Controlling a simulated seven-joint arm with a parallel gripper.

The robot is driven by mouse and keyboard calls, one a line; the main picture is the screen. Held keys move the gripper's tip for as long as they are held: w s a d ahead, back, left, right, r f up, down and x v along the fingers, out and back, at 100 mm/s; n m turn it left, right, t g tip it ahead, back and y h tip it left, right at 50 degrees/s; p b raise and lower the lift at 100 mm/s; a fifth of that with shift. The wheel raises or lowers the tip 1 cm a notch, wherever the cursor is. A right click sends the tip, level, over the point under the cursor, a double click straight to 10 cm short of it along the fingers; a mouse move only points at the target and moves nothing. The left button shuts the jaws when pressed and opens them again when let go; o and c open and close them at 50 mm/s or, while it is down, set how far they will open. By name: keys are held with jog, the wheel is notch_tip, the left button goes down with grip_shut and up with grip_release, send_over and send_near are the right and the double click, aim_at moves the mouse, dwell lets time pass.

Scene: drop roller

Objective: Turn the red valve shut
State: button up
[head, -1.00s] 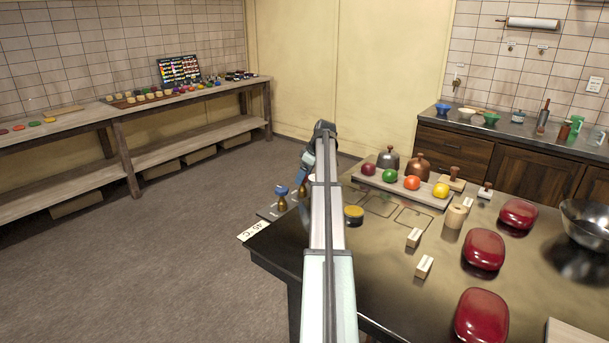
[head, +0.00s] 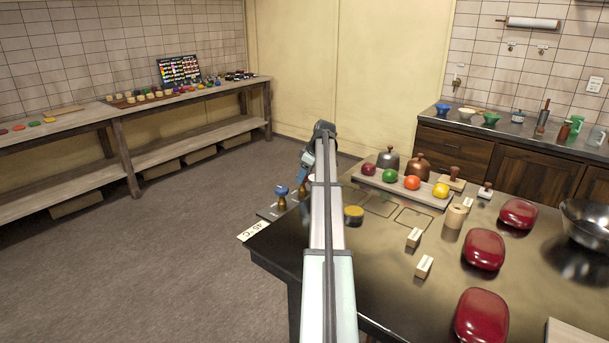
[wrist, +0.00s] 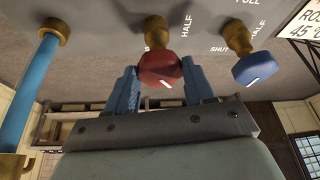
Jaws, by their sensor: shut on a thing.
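The panel behind has printed words, including HALF and SHUT.
A blue valve (wrist: 251,70) with its own brass stem stands close to the right in the wrist view, and in the head view (head: 282,191). A blue bar (wrist: 30,100) with brass ends is at the left. A fruit board (head: 427,196) lies on the dark table.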

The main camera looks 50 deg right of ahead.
jog(key=shift+a+m+h, duration=0.15)
jog(key=shift+m+h, duration=0.65)
jog(key=shift+m, duration=1.3)
jog(key=o, duration=1)
jog(key=shift+o, duration=0.2)
jog(key=v, duration=1.3)
jog(key=shift+s+r, duration=0.3)
jog(key=shift+r, duration=0.05)
jog(key=shift+w, duration=0.1)
